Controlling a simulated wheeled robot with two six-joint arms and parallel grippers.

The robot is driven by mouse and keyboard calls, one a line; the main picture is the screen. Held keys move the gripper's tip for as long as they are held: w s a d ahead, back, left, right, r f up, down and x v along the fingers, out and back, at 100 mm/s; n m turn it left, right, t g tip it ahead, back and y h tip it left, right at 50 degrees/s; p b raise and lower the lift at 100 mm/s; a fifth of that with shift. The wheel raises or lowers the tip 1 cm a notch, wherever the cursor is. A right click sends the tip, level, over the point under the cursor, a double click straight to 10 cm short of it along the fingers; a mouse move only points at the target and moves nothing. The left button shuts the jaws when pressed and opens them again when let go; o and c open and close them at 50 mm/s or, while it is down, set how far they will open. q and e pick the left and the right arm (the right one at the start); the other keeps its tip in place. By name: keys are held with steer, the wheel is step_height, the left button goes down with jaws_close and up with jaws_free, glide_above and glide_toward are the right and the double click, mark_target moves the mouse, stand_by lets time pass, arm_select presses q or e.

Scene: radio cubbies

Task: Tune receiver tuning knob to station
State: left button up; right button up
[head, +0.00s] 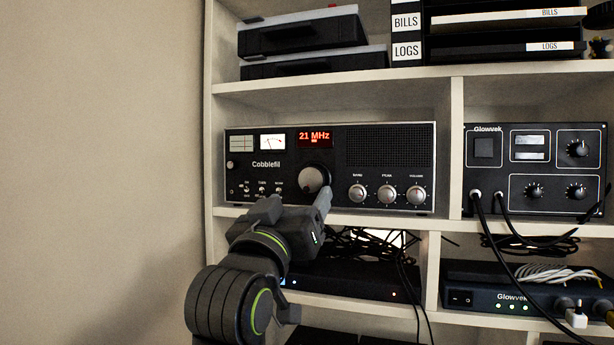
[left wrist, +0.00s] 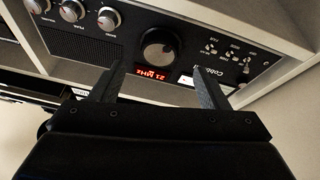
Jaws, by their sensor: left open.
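The Cobblefil receiver (head: 390,150) is a black radio on the middle shelf, with a red display (head: 315,138) reading 21 MHz. Its large round tuning knob (head: 314,179) has a pale face and sits below the display. My left gripper (head: 296,204) is open and empty, its fingers reaching up just below and in front of the knob. In the left wrist view the knob (left wrist: 160,50) appears between and beyond the open fingertips (left wrist: 158,70), with no visible contact. That view is turned over, so the display (left wrist: 152,74) shows below the knob. My right gripper is not in view.
Three smaller knobs (head: 387,194) line the receiver's lower right, and toggle switches (head: 262,188) stand left of the tuning knob. A shelf divider (head: 455,150) separates it from a Glowvek unit (head: 535,168). Cables hang below the shelf edge (head: 340,220).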

mark_target(310, 182)
arm_select(q)
steer(key=shift+p+x, duration=0.85)
steer(key=shift+x, duration=1.95)
steer(key=c, duration=1)
steer(key=shift+a+m+h, duration=0.1)
steer(key=shift+m+h, duration=0.5)
steer(key=shift+m, duration=0.7)
steer(key=o, duration=1)
